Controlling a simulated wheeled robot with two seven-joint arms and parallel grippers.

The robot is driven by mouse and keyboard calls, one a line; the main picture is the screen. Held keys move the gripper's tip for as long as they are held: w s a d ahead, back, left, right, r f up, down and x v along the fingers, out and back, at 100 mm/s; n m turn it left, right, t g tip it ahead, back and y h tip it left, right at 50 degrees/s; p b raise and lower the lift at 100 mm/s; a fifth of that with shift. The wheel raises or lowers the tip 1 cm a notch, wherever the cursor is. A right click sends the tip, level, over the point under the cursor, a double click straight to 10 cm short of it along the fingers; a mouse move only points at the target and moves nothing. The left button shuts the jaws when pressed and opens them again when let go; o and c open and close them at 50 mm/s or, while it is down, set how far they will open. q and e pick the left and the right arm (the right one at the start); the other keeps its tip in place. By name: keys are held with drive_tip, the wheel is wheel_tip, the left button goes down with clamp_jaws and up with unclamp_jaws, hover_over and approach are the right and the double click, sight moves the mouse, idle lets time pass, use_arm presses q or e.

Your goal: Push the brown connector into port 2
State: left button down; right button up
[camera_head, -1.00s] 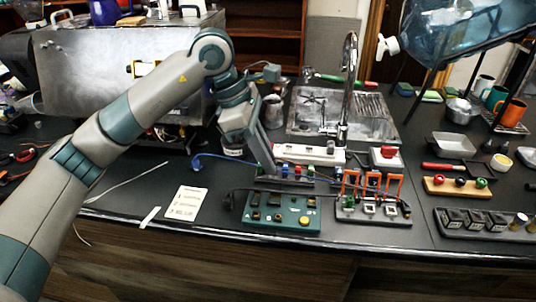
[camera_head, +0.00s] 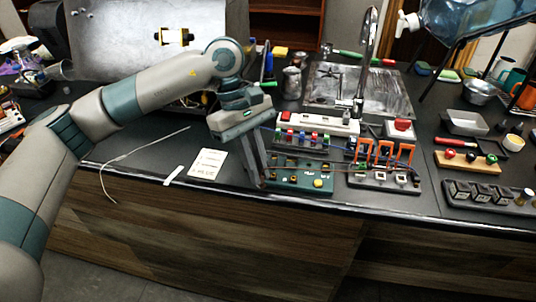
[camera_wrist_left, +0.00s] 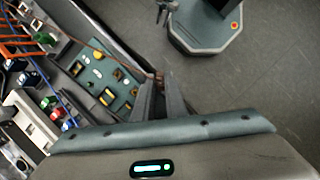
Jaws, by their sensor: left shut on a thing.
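The green port board (camera_head: 297,176) lies near the counter's front edge, with several dark sockets and a yellow round button. It also shows in the left wrist view (camera_wrist_left: 120,102). My left gripper (camera_head: 259,186) points down at the board's left end, partly hiding that end. In the left wrist view its fingers (camera_wrist_left: 161,80) are shut on the small brown connector (camera_wrist_left: 157,75), just past the board's edge. A brown cable (camera_wrist_left: 118,56) runs from it along the board. The connector looks apart from the sockets, but its height is unclear. Port numbers are not readable. My right gripper is out of view.
Behind the board stands a rack of coloured connectors (camera_head: 303,140). To the right is a stand with orange frames (camera_head: 378,152). A white card (camera_head: 208,164) lies left of the gripper, with a thin pale cable (camera_head: 140,151) beyond. The sink is behind.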

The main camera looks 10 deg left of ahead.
use_arm(q)
drive_tip(key=s+a+f+m+g+y, duration=0.2)
drive_tip(key=s+a+f+m+y, duration=0.1)
drive_tip(key=s+a+f+m, duration=0.4)
drive_tip(key=a+m, duration=0.2)
drive_tip(key=m, duration=0.1)
drive_tip(key=shift+s+a+f, duration=0.25)
drive_tip(key=shift+s+a, duration=0.05)
drive_tip(key=shift+a, duration=0.1)
